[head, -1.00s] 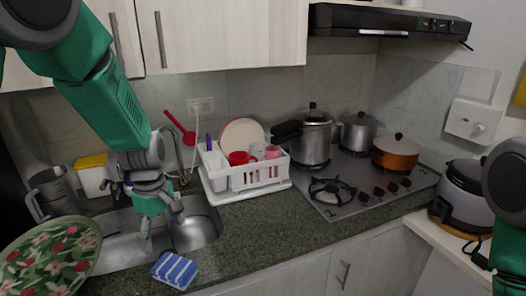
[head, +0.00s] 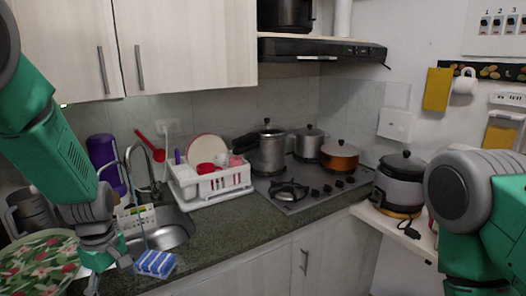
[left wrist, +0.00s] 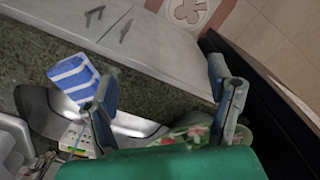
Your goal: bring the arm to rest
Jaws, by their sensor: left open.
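My left gripper (head: 108,270) hangs low at the left in the head view, over the front counter edge by the sink and beside the blue-and-white striped sponge (head: 155,263). In the left wrist view its two fingers (left wrist: 168,98) are spread apart with nothing between them. The sponge also shows there (left wrist: 74,78), lying on the counter outside the fingers. My right arm (head: 470,205) comes in at the right edge; its gripper is out of the picture.
A floral plate (head: 38,262) is close to my left gripper. The sink (head: 165,235), dish rack (head: 212,184) and stove (head: 312,192) with pots line the counter. A rice cooker (head: 400,182) stands near my right arm. Numbered dispensers (head: 499,24) hang on the right wall.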

